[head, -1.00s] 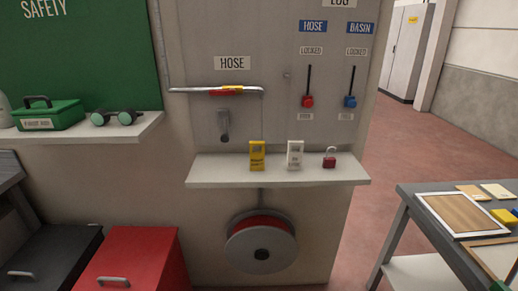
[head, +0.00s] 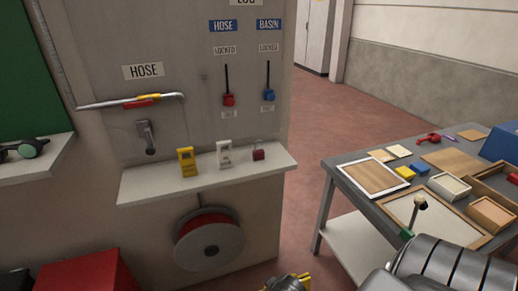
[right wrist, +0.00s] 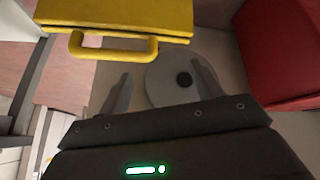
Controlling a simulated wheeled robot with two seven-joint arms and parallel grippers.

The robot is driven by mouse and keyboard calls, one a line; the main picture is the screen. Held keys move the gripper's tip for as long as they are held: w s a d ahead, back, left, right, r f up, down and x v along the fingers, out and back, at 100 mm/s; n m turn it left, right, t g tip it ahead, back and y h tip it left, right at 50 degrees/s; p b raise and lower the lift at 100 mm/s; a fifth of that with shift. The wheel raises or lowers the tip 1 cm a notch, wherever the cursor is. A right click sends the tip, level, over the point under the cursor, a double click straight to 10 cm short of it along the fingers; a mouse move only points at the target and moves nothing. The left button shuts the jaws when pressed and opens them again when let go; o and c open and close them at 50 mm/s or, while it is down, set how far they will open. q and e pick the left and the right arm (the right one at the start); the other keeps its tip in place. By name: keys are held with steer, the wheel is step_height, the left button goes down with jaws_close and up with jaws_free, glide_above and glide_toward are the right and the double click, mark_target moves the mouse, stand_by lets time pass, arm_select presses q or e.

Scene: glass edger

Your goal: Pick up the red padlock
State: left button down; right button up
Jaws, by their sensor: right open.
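The red padlock (head: 258,152) stands upright on the pale wall shelf (head: 150,187), near its right end, with its shackle up. It is right of a white tag-like box (head: 225,154) and a yellow one (head: 187,161). I do not make out the padlock in the right wrist view. My right gripper (right wrist: 163,85) is open there, with nothing between its fingers. The grey hose reel (right wrist: 165,75) lies beyond them. In the head view my right arm comes in at the bottom right, below the shelf and apart from the padlock. My left gripper is not in view.
A workbench (head: 345,160) with frames, boxes and coloured blocks stands at the right. The hose reel (head: 210,245) hangs under the shelf. A red chest (head: 85,275) is at the lower left. A yellow case (right wrist: 115,18) with a handle is close in the right wrist view.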

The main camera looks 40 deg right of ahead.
steer(key=w+d+r+t+p, duration=0.1)
steer(key=w+r, duration=0.1)
steer(key=r, duration=0.7)
steer(key=w+d+r+t+p, duration=0.1)
steer(key=w+r+t, duration=0.1)
steer(key=r, duration=0.7)
steer(key=m+t+h, duration=0.4)
steer(key=t, duration=0.2)
glide_toward(260, 153)
steer(key=w, duration=0.2)
steer(key=shift+d+p+x, duration=0.1)
steer(key=shift+p+x, duration=0.15)
steer(key=shift+x, duration=1.25)
steer(key=shift+d+p+x, duration=0.15)
steer(key=shift+p+x, duration=0.05)
steer(key=shift+x, duration=1.3)
steer(key=shift+w+d, duration=0.1)
steer(key=shift+w, duration=0.1)
steer(key=shift+f+p+x, duration=0.2)
steer(key=shift+p+x, duration=0.6)
steer(key=shift+x, duration=1.45)
steer(key=shift+s, duration=0.1)
steer(key=shift+c, duration=0.3)
steer(key=c, duration=1.1)
